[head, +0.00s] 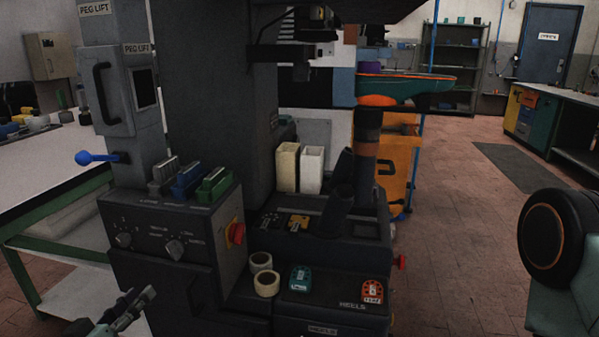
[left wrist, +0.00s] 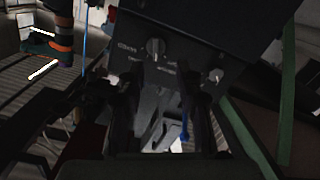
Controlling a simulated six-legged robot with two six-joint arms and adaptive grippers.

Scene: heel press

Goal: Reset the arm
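My left gripper (head: 137,300) is low at the left in the head view, in front of the press's lower cabinet and below its control panel (head: 175,235). In the left wrist view its two dark fingers (left wrist: 166,105) stand apart with nothing visibly held between them. The panel with its knobs shows just beyond them in that view (left wrist: 180,62). My right gripper does not show. Part of my right arm (head: 556,240) is at the right edge of the head view.
The heel press holds a green shoe (head: 405,88) on its post. A blue-knobbed lever (head: 90,157) sticks out left of the panel. A red stop button (head: 236,232), tape rolls (head: 265,280) and a workbench (head: 45,175) are near.

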